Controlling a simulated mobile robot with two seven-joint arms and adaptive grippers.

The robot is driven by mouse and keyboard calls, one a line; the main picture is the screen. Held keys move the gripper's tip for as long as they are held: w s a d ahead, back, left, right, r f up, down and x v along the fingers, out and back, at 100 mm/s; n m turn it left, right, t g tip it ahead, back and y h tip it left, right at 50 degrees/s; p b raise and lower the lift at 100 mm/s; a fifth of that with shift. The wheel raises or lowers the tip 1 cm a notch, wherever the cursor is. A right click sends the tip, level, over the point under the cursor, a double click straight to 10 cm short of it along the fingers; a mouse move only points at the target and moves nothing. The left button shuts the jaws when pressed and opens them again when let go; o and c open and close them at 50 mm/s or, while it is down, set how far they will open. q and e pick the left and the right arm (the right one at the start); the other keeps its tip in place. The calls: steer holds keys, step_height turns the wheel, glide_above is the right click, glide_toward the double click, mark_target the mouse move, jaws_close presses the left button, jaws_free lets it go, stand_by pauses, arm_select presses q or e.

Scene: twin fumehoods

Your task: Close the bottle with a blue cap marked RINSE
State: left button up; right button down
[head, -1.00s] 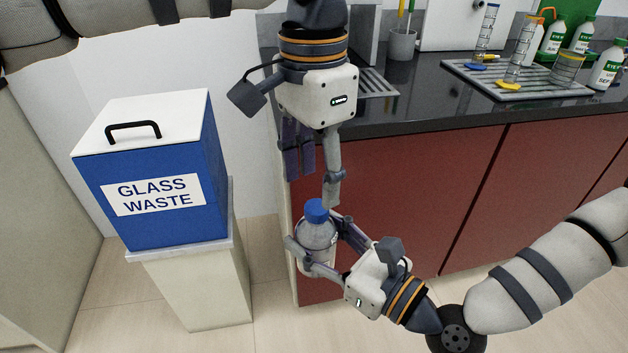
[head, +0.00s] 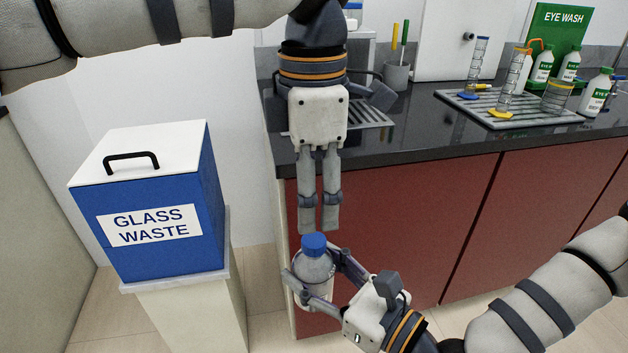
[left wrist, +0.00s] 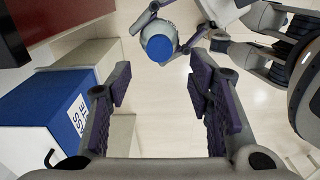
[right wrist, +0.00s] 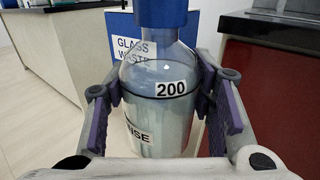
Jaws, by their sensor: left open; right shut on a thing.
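The bottle (head: 315,268) is clear, upright, and held in the air in front of the red cabinet. Its blue cap (head: 314,245) sits on its neck. In the right wrist view the bottle (right wrist: 160,85) shows a "200" label and a partly hidden label ending in "NSE". My right gripper (head: 311,264) is shut around the bottle's body. My left gripper (head: 319,230) points down just above the cap, open and empty. In the left wrist view the cap (left wrist: 159,48) lies beyond the open fingers, near the top centre.
A blue GLASS WASTE box (head: 150,205) stands on a pedestal at left. The dark counter (head: 420,130) behind carries a rack (head: 540,112) with cylinders, eye-wash bottles (head: 597,92) and a grey cup (head: 397,76). Red cabinet doors (head: 400,215) are close behind the bottle.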

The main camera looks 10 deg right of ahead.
mark_target(313, 239)
arm_select(q)
steer(key=n, duration=0.7)
steer(key=shift+r+n, duration=0.25)
steer(key=shift+n, duration=0.05)
steer(key=n, duration=0.3)
steer(key=shift+r+n, duration=0.15)
steer(key=shift+n, duration=0.25)
steer(key=n, duration=0.6)
steer(key=shift+r, duration=0.15)
steer(key=n, duration=0.5)
steer(key=shift+d+r+n, duration=0.1)
steer(key=shift+r+n, duration=0.05)
steer(key=shift+n, duration=0.15)
step_height(313, 239, down, 8)
